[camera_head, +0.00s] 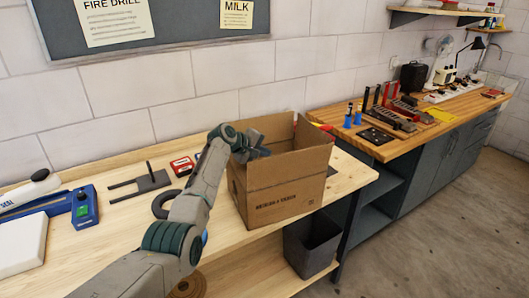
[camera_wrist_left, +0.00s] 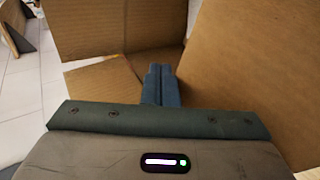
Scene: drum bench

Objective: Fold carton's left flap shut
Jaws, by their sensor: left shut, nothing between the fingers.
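The brown cardboard carton (camera_head: 285,190) stands on the wooden bench, with its top open. Tall cardboard panels stand up at its back and right side. My left gripper (camera_head: 262,152) is at the carton's upper left edge, and its arm and wrist hide much of that side. I cannot tell the left flap clearly in the head view. In the left wrist view my gripper (camera_wrist_left: 161,78) is shut and empty, with cardboard panels (camera_wrist_left: 120,28) ahead and a large one (camera_wrist_left: 245,65) at right. Whether the fingers touch cardboard is unclear. My right gripper is not in view.
A blue device (camera_head: 84,207), a dark forked tool (camera_head: 140,184) and a red device (camera_head: 183,166) lie left of the carton. A grey bin (camera_head: 311,245) stands below the bench's right end. A second bench (camera_head: 390,147) holds tools at right.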

